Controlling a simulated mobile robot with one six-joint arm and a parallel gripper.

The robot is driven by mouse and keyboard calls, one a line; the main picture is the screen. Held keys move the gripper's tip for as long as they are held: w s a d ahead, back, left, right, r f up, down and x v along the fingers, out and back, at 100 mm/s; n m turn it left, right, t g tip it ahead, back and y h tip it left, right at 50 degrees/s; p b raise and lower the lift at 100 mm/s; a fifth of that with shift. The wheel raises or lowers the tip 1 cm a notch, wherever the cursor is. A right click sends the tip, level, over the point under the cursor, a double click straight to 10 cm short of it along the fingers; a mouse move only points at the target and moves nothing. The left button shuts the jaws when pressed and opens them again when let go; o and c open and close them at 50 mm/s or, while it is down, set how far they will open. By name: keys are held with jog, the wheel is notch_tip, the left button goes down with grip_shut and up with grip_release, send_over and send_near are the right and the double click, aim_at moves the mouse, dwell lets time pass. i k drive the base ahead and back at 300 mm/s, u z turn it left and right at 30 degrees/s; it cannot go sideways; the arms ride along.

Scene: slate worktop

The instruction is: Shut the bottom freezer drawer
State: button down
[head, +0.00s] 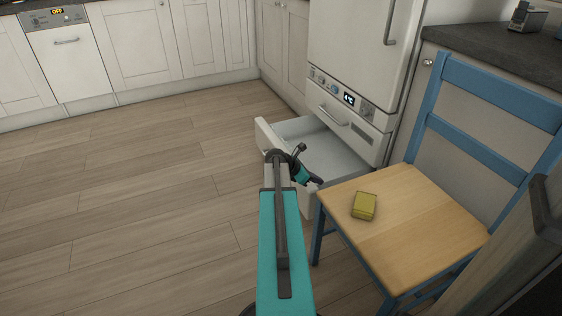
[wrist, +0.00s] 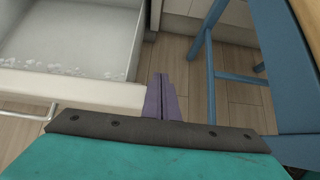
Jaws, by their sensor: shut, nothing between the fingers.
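The bottom freezer drawer (head: 264,134) is pulled out from under the white fridge-freezer (head: 360,70) in the head view. Its white front panel (wrist: 85,90) crosses the left of the wrist view, with a bar handle (wrist: 42,116) on its outer face. The drawer floor looks empty, with patches of frost. My gripper (head: 316,182) is low at the right end of the drawer front. In the wrist view its purple fingers (wrist: 161,84) are shut and empty, beside the panel's right end. I cannot tell whether they touch it. My arm hides part of the drawer front.
A blue chair (head: 400,215) with a wooden seat stands close to the right of the drawer, a yellow sponge-like block (head: 364,206) on it. Its blue legs (wrist: 207,60) show in the wrist view. The wooden floor to the left is clear. A dishwasher (head: 65,50) stands far left.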

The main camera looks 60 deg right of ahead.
aim_at(315, 152)
jog(key=z, duration=0.05)
jog(key=i, duration=1)
jog(key=u, duration=0.05)
